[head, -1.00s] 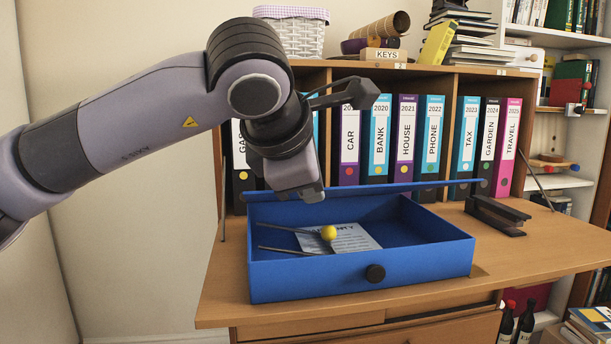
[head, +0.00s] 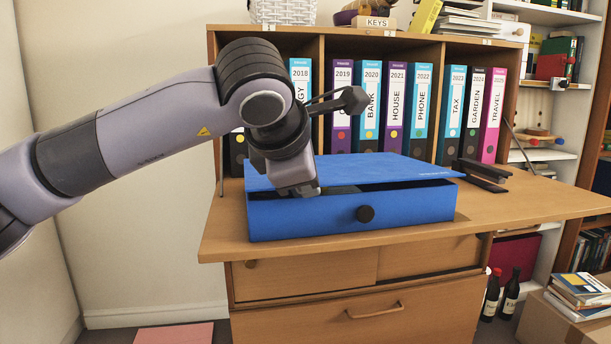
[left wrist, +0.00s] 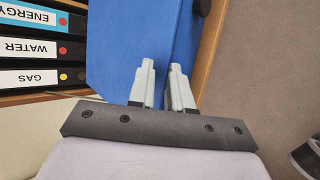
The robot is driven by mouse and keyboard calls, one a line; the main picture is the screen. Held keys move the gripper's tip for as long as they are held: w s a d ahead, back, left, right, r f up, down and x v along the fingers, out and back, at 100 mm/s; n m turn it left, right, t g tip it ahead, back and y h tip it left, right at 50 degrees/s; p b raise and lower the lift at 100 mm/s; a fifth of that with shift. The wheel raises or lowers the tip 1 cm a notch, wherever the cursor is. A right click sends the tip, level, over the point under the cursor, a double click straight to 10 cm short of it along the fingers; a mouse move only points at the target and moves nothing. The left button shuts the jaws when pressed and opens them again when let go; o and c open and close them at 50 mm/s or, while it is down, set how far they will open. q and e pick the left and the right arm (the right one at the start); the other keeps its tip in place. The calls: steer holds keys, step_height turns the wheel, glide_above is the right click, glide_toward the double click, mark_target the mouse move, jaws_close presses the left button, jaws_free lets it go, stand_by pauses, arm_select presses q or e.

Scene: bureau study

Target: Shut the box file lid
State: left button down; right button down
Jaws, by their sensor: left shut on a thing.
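The blue box file (head: 410,205) sits on the desk, with a round dark knob (head: 365,214) on its front. Its blue lid (head: 390,170) is swung over the box and nearly down, with a narrow dark gap along the front. The papers and yellow ball inside are hidden. My left gripper (head: 305,191) is at the lid's front left edge, closed on the lid. In the left wrist view, its two pale fingers (left wrist: 162,88) stand slightly apart with the blue lid (left wrist: 130,45) between and beyond them. My right gripper is not in view.
The wooden desk top (head: 530,205) is clear right of the box. A black stapler (head: 485,172) lies at the back right. A row of upright binders (head: 395,107) stands in the shelf behind. Dark bottles (head: 502,293) and a cardboard box (head: 560,318) are on the floor at right.

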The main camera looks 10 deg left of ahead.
arm_select(q)
steer(key=shift+f, duration=0.15)
steer(key=c, duration=1.3)
jaws_free()
steer(key=p+v, duration=0.1)
steer(key=v, duration=0.6)
steer(key=shift+p, duration=0.35)
